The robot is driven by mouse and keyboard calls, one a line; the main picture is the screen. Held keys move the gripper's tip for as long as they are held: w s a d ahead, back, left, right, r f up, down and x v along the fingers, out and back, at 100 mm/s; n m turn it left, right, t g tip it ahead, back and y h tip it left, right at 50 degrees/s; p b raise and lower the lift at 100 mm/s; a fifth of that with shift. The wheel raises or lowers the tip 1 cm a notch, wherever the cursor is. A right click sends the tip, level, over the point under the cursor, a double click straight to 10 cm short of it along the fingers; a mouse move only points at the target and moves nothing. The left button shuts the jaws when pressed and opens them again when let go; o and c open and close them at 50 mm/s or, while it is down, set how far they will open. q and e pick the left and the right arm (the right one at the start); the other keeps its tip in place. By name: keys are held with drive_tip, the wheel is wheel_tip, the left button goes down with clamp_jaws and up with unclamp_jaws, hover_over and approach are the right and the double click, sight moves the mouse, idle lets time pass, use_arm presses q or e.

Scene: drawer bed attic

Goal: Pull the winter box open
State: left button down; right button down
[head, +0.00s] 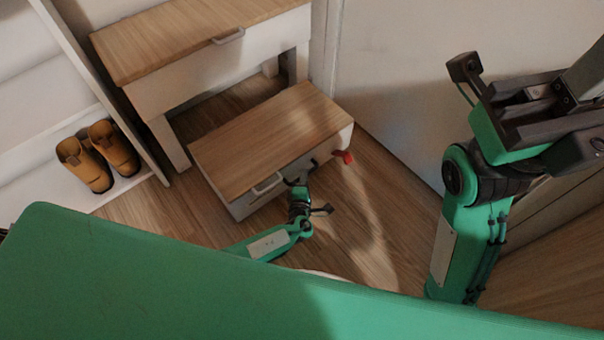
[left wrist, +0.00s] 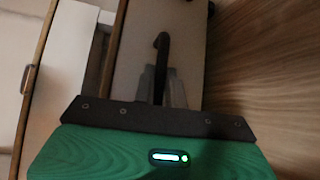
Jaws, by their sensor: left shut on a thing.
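A low box (head: 270,135) with a wooden top and white front stands on the floor, and no label on it is readable. Its front has a pale bar handle (head: 268,184) near the left end. My left gripper (head: 301,181) is against the front, right of that handle. In the left wrist view, its grey fingers (left wrist: 165,90) are shut around a dark upright handle-like piece (left wrist: 162,48) at the pale front. The exact grip is dim. My right arm's end (head: 520,110) is raised at the upper right, away from the box; its fingers are unclear.
A red piece (head: 343,157) sticks out at the box front's right end. A taller wooden-topped unit (head: 190,40) with a handle (head: 228,36) stands behind. Brown shoes (head: 98,155) sit on a white shelf at left. Bare wooden floor (head: 360,215) lies before the box.

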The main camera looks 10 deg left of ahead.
use_arm(q)
drive_tip(key=shift+s, duration=0.1)
idle(0.3)
drive_tip(key=c, duration=1.5)
unclamp_jaws()
drive_tip(key=shift+o, duration=0.2)
